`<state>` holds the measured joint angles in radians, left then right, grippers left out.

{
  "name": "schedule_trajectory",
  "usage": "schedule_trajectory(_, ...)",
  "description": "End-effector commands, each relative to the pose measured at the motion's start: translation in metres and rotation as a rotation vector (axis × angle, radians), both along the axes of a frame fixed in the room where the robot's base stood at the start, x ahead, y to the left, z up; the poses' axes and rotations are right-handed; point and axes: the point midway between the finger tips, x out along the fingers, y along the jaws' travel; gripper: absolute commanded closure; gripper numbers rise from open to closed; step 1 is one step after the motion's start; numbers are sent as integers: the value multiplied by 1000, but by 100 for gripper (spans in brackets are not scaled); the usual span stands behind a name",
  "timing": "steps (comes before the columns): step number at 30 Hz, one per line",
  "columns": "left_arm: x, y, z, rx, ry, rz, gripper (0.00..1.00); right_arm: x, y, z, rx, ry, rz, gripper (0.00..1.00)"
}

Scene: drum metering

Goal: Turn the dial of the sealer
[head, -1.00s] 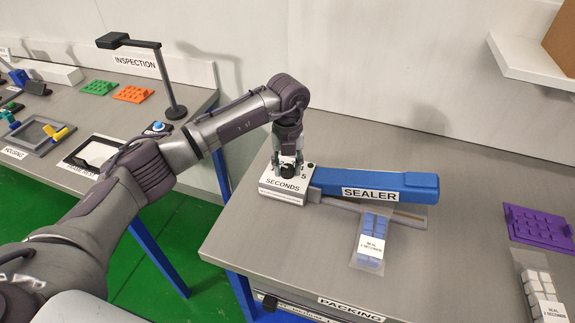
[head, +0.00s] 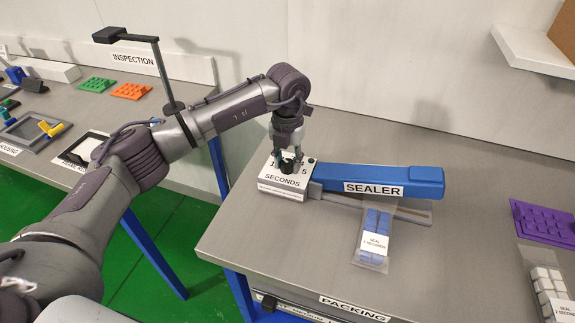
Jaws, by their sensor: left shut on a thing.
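The sealer (head: 378,177) is a long blue bar on the grey packing table. At its left end is a white box marked SECONDS (head: 283,187), with a 5 visible on its top. A black dial (head: 289,163) sits on top of the box. My left gripper (head: 287,158) points down over the box and is shut on the dial. The fingers hide part of the dial and its scale, so its setting cannot be read. My right gripper is out of view.
A clear bag of blue blocks (head: 373,240) labelled for sealing lies at the sealer's front edge. A purple tray (head: 543,222) and a bag of white blocks (head: 545,285) are at the right. The packing table's front left is clear.

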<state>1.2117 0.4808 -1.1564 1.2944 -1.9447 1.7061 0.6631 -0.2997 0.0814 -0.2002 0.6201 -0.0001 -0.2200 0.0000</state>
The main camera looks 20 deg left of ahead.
Motion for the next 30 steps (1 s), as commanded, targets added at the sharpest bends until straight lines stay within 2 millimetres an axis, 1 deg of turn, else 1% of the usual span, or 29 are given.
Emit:
schedule_trajectory(1, 1, 0, -2, 1, -3, -43, 98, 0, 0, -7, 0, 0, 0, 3)
schedule_trajectory(15, 1, 0, -2, 1, -3, -490, 98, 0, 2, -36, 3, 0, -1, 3)
schedule_trajectory(24, 1, 0, -1, 0, -3, -745, 98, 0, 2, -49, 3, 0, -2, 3)
schedule_trajectory(30, 1, 0, 0, 0, -2, -869, 98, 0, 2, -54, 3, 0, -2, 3)
